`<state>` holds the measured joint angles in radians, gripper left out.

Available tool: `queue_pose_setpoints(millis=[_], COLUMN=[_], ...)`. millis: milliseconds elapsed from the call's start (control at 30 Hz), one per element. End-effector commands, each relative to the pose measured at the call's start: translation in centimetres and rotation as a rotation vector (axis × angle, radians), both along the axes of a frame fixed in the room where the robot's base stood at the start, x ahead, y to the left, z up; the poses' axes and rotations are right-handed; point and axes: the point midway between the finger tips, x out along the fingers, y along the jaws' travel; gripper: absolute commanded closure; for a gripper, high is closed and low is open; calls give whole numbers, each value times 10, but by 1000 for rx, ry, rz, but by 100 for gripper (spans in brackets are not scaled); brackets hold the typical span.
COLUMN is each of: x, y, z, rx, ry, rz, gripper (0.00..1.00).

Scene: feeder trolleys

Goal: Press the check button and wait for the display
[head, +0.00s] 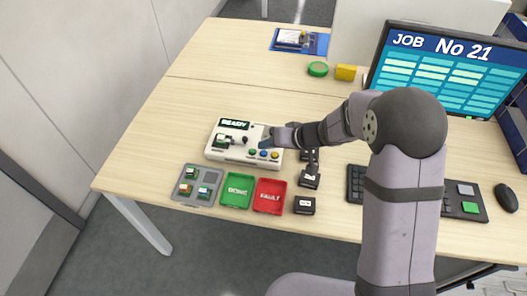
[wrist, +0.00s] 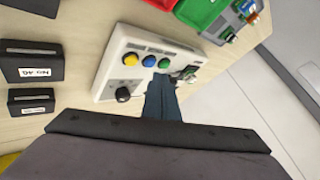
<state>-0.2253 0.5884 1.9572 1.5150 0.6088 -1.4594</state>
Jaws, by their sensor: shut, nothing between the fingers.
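A white test box (head: 213,154) stands on the table, and its small display (head: 234,123) reads "READY". A small board (head: 221,141) sits on its left side; it also shows in the wrist view (wrist: 188,72). In the wrist view a yellow button (wrist: 131,59), a blue button (wrist: 149,60) and a green button (wrist: 165,62) stand in a row. Their labels are too small to read, so I cannot tell which is the check button. My gripper (wrist: 160,82) is shut and empty, its tips over the box beside the blue and green buttons. Contact cannot be made out.
A grey tray (head: 178,194) with several small boards, a green "DONE" tray (head: 236,204) and a red "FAULT" tray (head: 269,209) lie in front of the box. Black labelled blocks (head: 304,205) stand to the right. A monitor (head: 440,70) shows "JOB No 21". The table's left side is clear.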

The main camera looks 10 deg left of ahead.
Motion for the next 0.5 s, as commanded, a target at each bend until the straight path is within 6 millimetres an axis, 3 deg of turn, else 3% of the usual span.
queue_pose_setpoints(millis=[500], x=[0], y=[0], z=[-4], rx=[0], ry=[-1], rz=[0], gripper=[100])
